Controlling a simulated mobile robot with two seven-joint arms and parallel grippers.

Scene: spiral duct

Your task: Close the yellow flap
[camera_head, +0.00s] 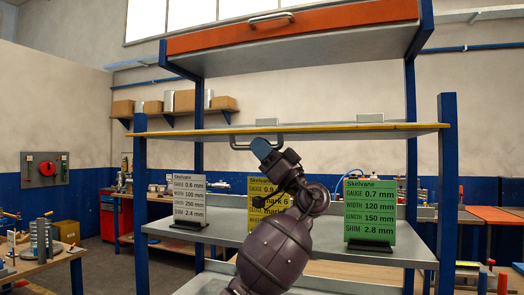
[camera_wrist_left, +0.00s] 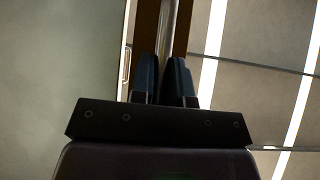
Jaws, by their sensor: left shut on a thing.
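The yellow flap (camera_head: 350,129) shows edge-on in the head view, as a thin, near-level panel with a yellow front edge across the blue frame. Its metal bar handle (camera_head: 232,141) hangs at the front edge. My left gripper (camera_head: 259,144) is at this handle, its arm rising from below. In the left wrist view the two dark blue fingers (camera_wrist_left: 165,80) are shut on the handle bar (camera_wrist_left: 169,25), which runs between them. The gripper covers part of the handle. My right gripper is in neither view.
An orange flap (camera_head: 300,30) with its own handle is above. On the grey shelf (camera_head: 225,232) below stand a grey sign (camera_head: 189,201), a yellow sign (camera_head: 262,187) partly hidden by my arm, and a green sign (camera_head: 370,212). Blue posts (camera_head: 446,190) bound the rack.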

